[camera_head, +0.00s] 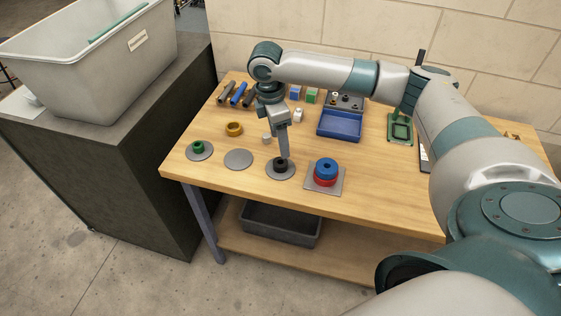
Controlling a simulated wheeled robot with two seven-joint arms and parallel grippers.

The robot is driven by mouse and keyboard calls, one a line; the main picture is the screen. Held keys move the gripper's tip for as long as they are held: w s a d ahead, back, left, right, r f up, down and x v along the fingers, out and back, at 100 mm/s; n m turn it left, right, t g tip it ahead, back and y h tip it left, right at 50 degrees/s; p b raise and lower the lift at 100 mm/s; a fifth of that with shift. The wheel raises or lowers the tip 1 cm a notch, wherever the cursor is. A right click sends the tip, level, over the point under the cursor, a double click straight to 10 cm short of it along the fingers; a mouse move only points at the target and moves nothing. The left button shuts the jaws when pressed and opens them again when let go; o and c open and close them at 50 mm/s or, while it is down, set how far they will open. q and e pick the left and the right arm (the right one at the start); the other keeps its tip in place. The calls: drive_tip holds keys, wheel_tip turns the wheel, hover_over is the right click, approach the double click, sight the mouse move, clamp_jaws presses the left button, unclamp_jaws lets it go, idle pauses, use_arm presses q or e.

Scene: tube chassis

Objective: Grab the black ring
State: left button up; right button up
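The black ring (280,164) lies on a grey round plate (281,173) near the front edge of the wooden table. My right gripper (284,155) points straight down at the ring, its tips at or just above the ring's top. The fingers hide part of the ring, and I cannot tell whether they touch it or how far apart they are. My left gripper is out of view.
A blue ring (326,168) sits on a red one on a square plate to the right. A blue tray (340,125) stands behind. An empty grey disc (239,159) lies beside.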

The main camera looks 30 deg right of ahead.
drive_tip(key=p, duration=0.1)
hover_over(280, 159)
drive_tip(key=s, duration=0.2)
drive_tip(key=shift+w+a+f, duration=0.1)
drive_tip(key=shift+a+f, duration=0.1)
drive_tip(key=shift+f, duration=0.95)
drive_tip(key=shift+w+a+f, duration=0.1)
drive_tip(key=shift+a+f, duration=0.1)
drive_tip(key=shift+f, duration=0.9)
drive_tip(key=shift+w+f+p, duration=0.15)
drive_tip(key=shift+f+p, duration=0.35)
drive_tip(key=f+p, duration=0.1)
drive_tip(key=f, duration=0.2)
drive_tip(key=shift+w+f, duration=0.1)
drive_tip(key=shift+w, duration=0.1)
drive_tip(key=shift+f+p, duration=0.35)
drive_tip(key=shift+f, duration=0.2)
drive_tip(key=c, duration=1.2)
